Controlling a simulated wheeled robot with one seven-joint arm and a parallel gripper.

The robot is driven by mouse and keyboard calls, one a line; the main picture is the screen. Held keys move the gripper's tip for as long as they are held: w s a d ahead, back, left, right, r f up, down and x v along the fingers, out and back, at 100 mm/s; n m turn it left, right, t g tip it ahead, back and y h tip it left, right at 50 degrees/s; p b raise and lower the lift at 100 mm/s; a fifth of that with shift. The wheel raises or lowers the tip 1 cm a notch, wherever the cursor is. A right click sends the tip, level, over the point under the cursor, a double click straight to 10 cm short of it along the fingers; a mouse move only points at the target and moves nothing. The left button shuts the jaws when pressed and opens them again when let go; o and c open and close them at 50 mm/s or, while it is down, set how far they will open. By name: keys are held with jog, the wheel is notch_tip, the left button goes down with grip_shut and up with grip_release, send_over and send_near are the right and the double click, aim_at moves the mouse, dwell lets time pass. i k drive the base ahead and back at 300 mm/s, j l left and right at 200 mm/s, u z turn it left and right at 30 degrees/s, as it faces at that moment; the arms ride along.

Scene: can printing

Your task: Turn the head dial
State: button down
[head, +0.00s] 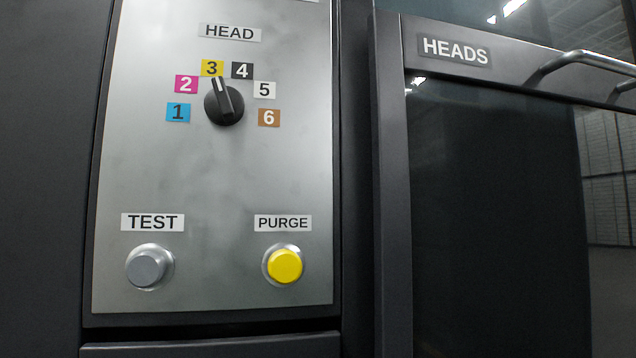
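The head dial (224,103) is a black round knob with a white pointer line, on a grey metal panel (200,170) under a "HEAD" label (229,33). Number labels 1 to 6 stand in an arc around it. The pointer aims up and slightly left, at the yellow 3 label (212,68). The black 4 label (242,70) is just to the right of it. My gripper is not in the head view, and nothing touches the dial.
Below the dial are a grey TEST button (147,267) and a yellow PURGE button (285,265). To the right is a dark glass door (490,210) marked "HEADS", with a metal bar handle (590,60) protruding at the upper right. The space in front of the panel looks clear.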

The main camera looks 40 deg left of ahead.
aim_at(224, 105)
jog(key=k, duration=1.1)
jog(key=l+u, duration=0.1)
jog(key=u, duration=1.5)
jog(key=i+l, duration=0.1)
jog(key=l, duration=0.45)
jog(key=i+l+u, duration=0.15)
jog(key=l, duration=0.35)
